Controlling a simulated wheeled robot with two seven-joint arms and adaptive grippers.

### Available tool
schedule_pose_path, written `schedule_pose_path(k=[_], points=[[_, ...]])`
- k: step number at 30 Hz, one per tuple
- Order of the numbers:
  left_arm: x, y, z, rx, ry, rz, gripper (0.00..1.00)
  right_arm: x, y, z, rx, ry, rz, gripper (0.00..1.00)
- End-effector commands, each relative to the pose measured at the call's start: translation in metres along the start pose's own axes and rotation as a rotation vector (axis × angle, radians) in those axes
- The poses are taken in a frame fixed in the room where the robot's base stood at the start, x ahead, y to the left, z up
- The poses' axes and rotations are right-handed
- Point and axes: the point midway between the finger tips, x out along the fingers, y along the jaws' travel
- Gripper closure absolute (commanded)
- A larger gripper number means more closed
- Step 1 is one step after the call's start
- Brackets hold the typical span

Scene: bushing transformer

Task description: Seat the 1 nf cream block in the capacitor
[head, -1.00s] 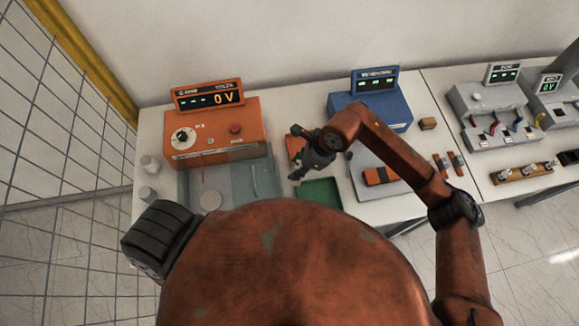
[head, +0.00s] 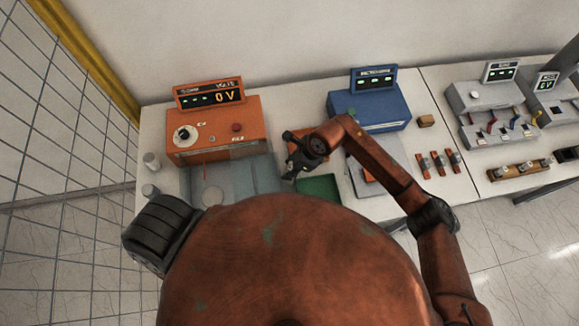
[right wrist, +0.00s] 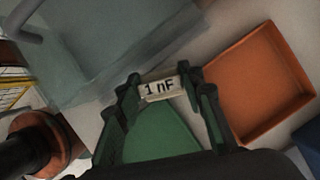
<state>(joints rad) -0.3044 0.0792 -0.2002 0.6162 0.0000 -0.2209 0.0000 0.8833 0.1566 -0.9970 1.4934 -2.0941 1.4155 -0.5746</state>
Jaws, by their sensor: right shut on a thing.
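The cream block (right wrist: 160,88), marked "1 nF", sits between the fingertips of my right gripper in the right wrist view. My right gripper (right wrist: 163,90) is shut on it. In the head view the right gripper (head: 292,171) hangs just above the left edge of the green tray (head: 320,188); the block is too small to make out there. The tray's green floor (right wrist: 158,138) shows below the block in the right wrist view. I cannot make out for certain which thing is the capacitor. My left gripper is not in view.
An orange tray (right wrist: 298,95) lies beside the gripper. The orange voltage unit (head: 212,130) and blue meter (head: 378,107) stand behind. A translucent grey enclosure (head: 255,175) is at the left. Several small orange-red parts (head: 438,164) lie at the right. A wire-mesh fence (head: 65,140) borders the left.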

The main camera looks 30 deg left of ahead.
Motion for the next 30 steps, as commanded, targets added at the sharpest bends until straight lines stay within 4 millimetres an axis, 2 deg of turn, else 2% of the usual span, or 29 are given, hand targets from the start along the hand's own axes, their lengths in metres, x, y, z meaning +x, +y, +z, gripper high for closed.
schedule_pose_path(k=[9, 20, 23, 30], points=[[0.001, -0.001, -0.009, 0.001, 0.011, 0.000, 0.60, 0.001, 0.000, -0.001, 0.000, 0.000, 0.000, 0.47], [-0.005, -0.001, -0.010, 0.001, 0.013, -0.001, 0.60, -0.004, 0.000, 0.002, 0.001, 0.000, 0.001, 0.47], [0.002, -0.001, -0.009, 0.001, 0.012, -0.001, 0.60, -0.016, -0.002, 0.000, -0.001, 0.001, -0.004, 0.47], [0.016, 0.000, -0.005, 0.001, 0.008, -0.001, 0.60, -0.067, -0.002, -0.001, -0.002, 0.002, -0.004, 0.47]])
